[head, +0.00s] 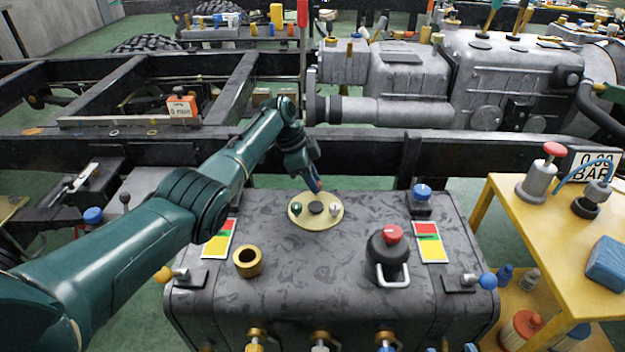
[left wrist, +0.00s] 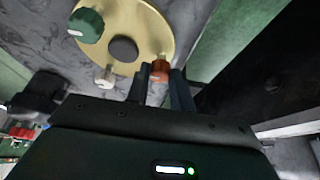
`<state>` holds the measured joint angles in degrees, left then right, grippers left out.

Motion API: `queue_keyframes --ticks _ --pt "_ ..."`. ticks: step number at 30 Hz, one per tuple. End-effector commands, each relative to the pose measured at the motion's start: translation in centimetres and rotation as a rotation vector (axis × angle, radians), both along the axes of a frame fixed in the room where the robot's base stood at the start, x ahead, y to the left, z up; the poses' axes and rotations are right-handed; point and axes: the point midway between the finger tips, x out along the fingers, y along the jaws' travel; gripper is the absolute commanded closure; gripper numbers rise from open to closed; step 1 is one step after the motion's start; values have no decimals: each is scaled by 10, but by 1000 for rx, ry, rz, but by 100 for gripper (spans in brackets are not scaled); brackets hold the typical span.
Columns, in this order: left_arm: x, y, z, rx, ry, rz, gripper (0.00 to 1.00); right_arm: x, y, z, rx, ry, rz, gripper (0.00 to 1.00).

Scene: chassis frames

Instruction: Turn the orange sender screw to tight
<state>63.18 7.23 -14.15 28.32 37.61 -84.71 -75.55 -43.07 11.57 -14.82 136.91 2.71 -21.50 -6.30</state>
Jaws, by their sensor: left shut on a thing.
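The round yellow sender plate (head: 305,222) lies on top of the grey tank (head: 330,275). It carries a black cap (head: 316,208) in the middle, a green screw (head: 297,209) at the left and a pale screw (head: 334,210) at the right. My left gripper (head: 316,183) reaches down to the plate's far edge. In the left wrist view, its fingers (left wrist: 160,88) are shut on the orange sender screw (left wrist: 159,72), which sits at the rim of the plate (left wrist: 142,20). The fingers hide part of the screw, and its marking is not readable. My right gripper is not in view.
On the tank stand a brass ring (head: 248,262), a black cap with a red top (head: 388,250), and colour-marked cards at both sides. A blue-topped fitting (head: 421,196) stands at the back right. A yellow table (head: 510,215) is at the right. A dark frame rail runs behind.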

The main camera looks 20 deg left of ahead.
Motion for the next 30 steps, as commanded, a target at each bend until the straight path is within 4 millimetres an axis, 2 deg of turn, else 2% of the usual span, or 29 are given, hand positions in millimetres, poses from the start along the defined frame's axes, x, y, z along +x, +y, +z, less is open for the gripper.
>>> queue_keyframes --ticks 4,5,12,22,26,30 --pt "0 0 0 1 1 -1 100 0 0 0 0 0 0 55" --pt "0 0 0 1 1 -1 75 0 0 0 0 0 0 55" --pt "0 0 0 1 0 0 55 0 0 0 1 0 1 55" --pt "0 2 6 0 -1 2 55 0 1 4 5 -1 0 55" --pt "-2 9 26 1 -4 2 55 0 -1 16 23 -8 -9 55" --pt "-5 21 56 1 -4 2 55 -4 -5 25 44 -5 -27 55"
